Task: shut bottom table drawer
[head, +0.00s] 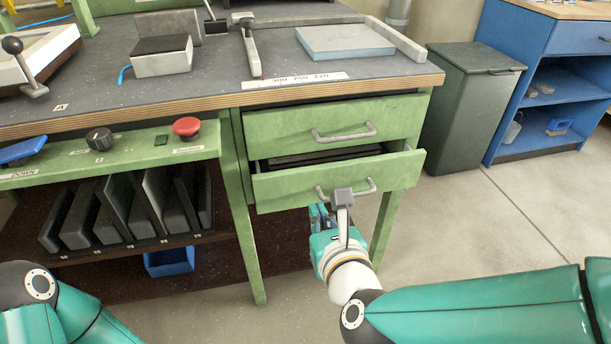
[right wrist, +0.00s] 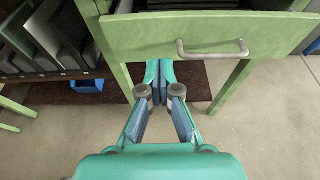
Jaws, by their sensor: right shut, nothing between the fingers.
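The bottom table drawer (head: 290,186) is green with a grey bar handle (head: 346,190) and stands pulled out, so its dark inside shows above its front. The drawer above it (head: 290,130) is closed or nearly so. In the right wrist view the bottom drawer's front (right wrist: 150,35) spans the top, with its handle (right wrist: 212,48) right of centre. My right gripper (head: 325,212) is just below the drawer front, near the left end of the handle. In the right wrist view the right gripper (right wrist: 160,70) is shut and empty. My left gripper is out of view; only my left arm shows.
A dark shelf with several grey plates (head: 135,210) and a blue bin (head: 170,262) is at left. A grey waste bin (head: 465,110) and blue shelf unit (head: 555,80) stand at right. The floor at right is clear.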

